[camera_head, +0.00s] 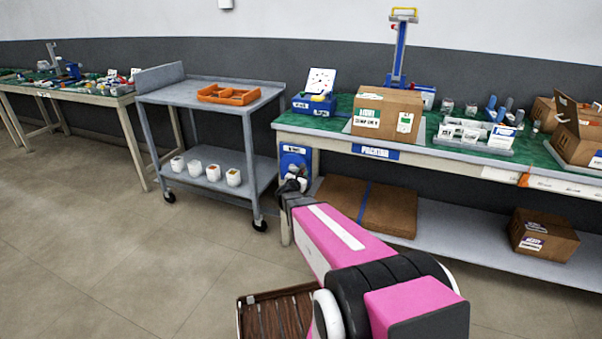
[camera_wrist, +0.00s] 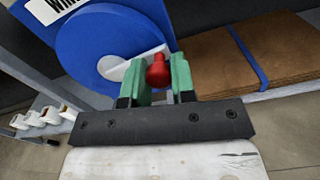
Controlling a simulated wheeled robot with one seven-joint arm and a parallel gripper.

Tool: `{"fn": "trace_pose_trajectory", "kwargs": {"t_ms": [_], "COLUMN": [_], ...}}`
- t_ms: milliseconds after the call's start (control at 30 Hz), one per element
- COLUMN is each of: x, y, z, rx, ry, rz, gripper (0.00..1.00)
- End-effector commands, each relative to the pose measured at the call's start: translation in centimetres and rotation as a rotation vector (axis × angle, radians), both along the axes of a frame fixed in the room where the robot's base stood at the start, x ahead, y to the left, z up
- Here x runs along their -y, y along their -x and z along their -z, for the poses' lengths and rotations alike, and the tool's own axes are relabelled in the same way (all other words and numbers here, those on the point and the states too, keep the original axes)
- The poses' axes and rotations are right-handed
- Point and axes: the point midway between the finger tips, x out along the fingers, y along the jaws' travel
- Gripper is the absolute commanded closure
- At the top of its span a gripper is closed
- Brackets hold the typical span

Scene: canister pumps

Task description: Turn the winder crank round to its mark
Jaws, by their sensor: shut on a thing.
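The winder (camera_head: 294,160) is a blue plate with a round blue disc, mounted on the end of the packing bench below its top. In the wrist view the blue winder disc (camera_wrist: 113,58) fills the upper left, with a white label cut off at the top. A pale crank arm (camera_wrist: 118,69) crosses the disc towards a red knob (camera_wrist: 158,72). My gripper (camera_wrist: 160,75) has its green fingers on both sides of the red knob and is shut on it. In the head view my gripper (camera_head: 294,186) is small and dark against the winder. I cannot make out the mark.
The packing bench (camera_head: 376,152) carries a cardboard box (camera_head: 386,110) and several bins. Flat cardboard (camera_head: 366,205) lies on its lower shelf, right of my gripper. A grey cart (camera_head: 208,94) with an orange tray (camera_head: 229,94) stands to the left.

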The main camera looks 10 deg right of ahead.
Motion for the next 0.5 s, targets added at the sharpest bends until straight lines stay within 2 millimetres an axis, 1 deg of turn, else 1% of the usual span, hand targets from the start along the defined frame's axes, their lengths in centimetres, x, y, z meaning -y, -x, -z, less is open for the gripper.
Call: {"fn": "trace_pose_trajectory", "kwargs": {"t_ms": [200,500], "x": [0.01,0.01], "y": [0.07,0.07], "z": [0.68,0.97], "rx": [0.057,0.089], "ry": [-0.080,-0.124], "rz": [0.000,0.001], "gripper": [1.00,1.00]}}
